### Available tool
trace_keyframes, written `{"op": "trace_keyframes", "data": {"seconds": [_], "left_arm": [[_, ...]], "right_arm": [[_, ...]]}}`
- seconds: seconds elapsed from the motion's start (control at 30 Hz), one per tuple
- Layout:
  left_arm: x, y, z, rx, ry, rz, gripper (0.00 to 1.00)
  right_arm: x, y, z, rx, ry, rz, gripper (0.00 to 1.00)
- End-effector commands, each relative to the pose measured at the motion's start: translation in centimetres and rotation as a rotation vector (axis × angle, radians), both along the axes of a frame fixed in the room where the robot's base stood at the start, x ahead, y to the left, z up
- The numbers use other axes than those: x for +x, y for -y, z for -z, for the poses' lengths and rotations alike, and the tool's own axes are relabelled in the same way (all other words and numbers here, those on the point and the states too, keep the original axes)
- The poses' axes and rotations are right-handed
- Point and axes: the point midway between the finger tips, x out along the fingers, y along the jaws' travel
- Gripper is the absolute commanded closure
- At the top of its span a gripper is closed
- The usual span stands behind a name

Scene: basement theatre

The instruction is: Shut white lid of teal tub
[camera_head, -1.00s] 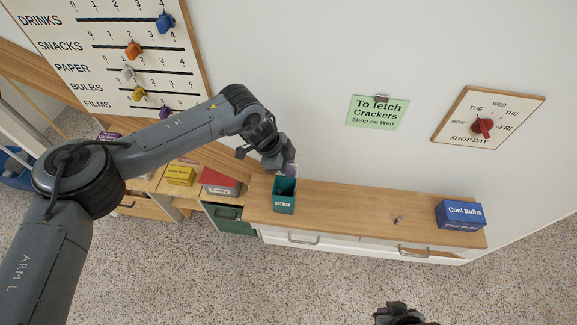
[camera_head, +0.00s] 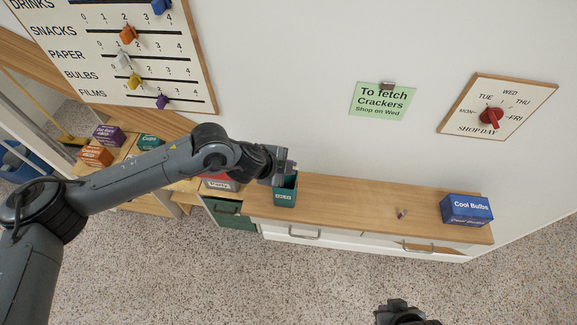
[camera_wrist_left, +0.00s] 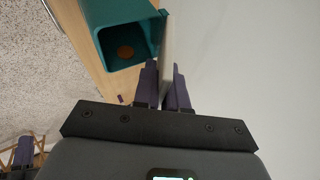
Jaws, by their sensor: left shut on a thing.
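The teal tub (camera_head: 285,198) stands on the wooden counter against the wall; it also shows in the left wrist view (camera_wrist_left: 120,14), its mouth uncovered and a round brown disc (camera_wrist_left: 124,52) inside. The white lid (camera_wrist_left: 167,48) shows edge-on as a thin upright panel at the tub's rim. My left gripper (camera_wrist_left: 164,92) is shut on the lid, a finger on each side of it. In the head view the left gripper (camera_head: 286,167) is at the tub's back edge and hides the lid. My right gripper (camera_head: 400,312) is at the bottom edge, partly cut off, away from the tub.
The counter (camera_head: 345,200) is mostly clear right of the tub, with a small item (camera_head: 402,213) and a blue Cool Bulbs box (camera_head: 466,210). A red box (camera_head: 220,182) stands left of the tub, partly behind my left arm. Drawers with handles (camera_head: 305,235) are below.

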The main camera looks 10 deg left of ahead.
Motion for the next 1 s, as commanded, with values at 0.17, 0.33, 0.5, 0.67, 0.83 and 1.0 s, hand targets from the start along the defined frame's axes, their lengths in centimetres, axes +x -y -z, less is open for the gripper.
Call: {"op": "trace_keyframes", "data": {"seconds": [0.17,0.33,0.5,0.67,0.83,1.0], "left_arm": [[-0.4,0.0,0.8,-0.006,0.083,0.0,1.0],[-0.6,0.0,0.7,-0.006,0.127,0.0,1.0],[-0.6,0.0,0.5,-0.007,0.142,0.001,1.0],[-0.6,0.0,0.5,-0.007,0.143,0.0,1.0],[-0.6,0.0,0.5,-0.007,0.142,0.001,0.84],[-0.6,0.0,0.5,-0.007,0.142,0.001,0.67]], "right_arm": [[0.0,-0.1,2.0,0.004,-0.001,0.003,1.0],[0.0,-0.2,2.5,0.008,0.0,0.005,1.0],[0.0,-0.2,2.7,0.009,0.0,0.006,1.0],[0.0,-0.2,2.6,0.008,0.0,0.006,1.0],[0.0,-0.2,2.6,0.007,0.0,0.005,1.0],[0.0,-0.1,2.6,0.003,0.0,0.002,1.0]]}}
